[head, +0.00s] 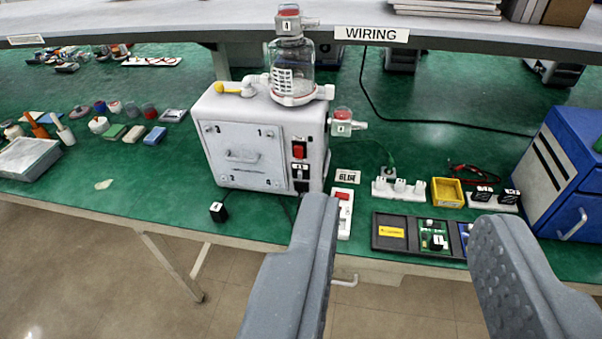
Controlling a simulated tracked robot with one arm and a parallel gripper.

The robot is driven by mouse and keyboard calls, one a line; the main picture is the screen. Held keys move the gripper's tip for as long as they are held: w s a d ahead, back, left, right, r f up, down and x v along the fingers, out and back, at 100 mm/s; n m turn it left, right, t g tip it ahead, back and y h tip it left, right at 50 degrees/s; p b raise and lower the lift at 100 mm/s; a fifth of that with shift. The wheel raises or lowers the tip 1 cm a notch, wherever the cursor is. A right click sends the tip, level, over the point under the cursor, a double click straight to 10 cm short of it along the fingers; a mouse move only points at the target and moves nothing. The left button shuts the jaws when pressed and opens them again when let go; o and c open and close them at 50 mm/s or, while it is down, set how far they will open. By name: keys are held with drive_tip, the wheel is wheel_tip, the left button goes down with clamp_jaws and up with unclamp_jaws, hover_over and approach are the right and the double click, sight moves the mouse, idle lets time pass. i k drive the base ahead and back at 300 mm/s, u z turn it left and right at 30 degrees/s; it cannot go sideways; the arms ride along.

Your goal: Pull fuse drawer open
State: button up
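A white canister pump (262,110) stands on the green bench, left of the picture's middle. Its front has a panel with a handle (242,156) and corner screws. Beside the panel, a red switch (298,151) sits above a small dark inlet (300,172) with a black slot at the bottom; the fuse drawer seems to be here, but it is too small to tell which part it is or whether it is shut. A clear jar (293,72) stands on top. My gripper (404,213) is open and empty, its fingers wide apart, in front and to the right of the pump.
A white power strip (344,213) lies right of the pump. A black tray (389,233) with circuit boards, a yellow bin (447,192) and a blue cabinet (567,180) are further right. A shelf (450,38) overhangs the back. Small loose items lie at left.

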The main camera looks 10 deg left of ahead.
sight(300, 171)
drive_tip(key=k, duration=1.25)
drive_tip(key=u, duration=0.65)
drive_tip(key=i, duration=1.75)
drive_tip(key=z, duration=0.65)
